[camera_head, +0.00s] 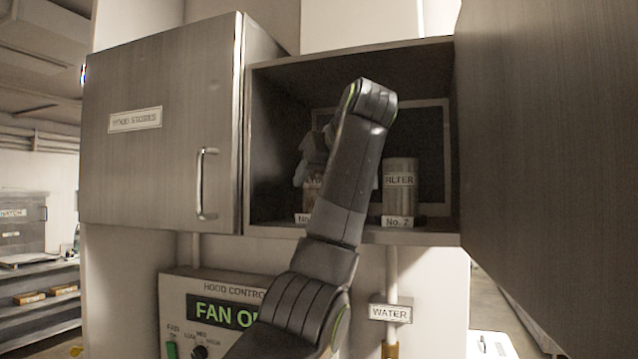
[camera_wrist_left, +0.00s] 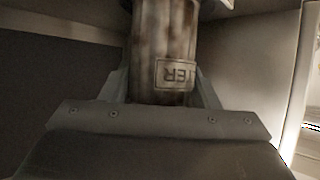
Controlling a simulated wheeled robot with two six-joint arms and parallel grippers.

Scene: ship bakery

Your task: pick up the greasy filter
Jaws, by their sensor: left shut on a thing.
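The greasy filter is a cylinder with brown stains and a partly covered label ending in "TER" (camera_wrist_left: 165,40). In the wrist view it stands between the fingers of my left gripper (camera_wrist_left: 162,88), which is shut on it. In the head view my left gripper (camera_head: 313,150) is inside the open cupboard, partly hidden by my own forearm. A small part of the stained filter (camera_head: 312,187) shows below it, above a plate starting "No." (camera_head: 302,218). I cannot tell whether the filter touches the shelf. My right gripper is not in view.
A second, cleaner grey filter (camera_head: 400,170) stands to the right on the shelf, behind the "No. 2" plate (camera_head: 398,222). The open door (camera_head: 545,150) is at right; a closed "Hood Stores" door (camera_head: 165,165) is at left. The hood control panel (camera_head: 185,290) is below.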

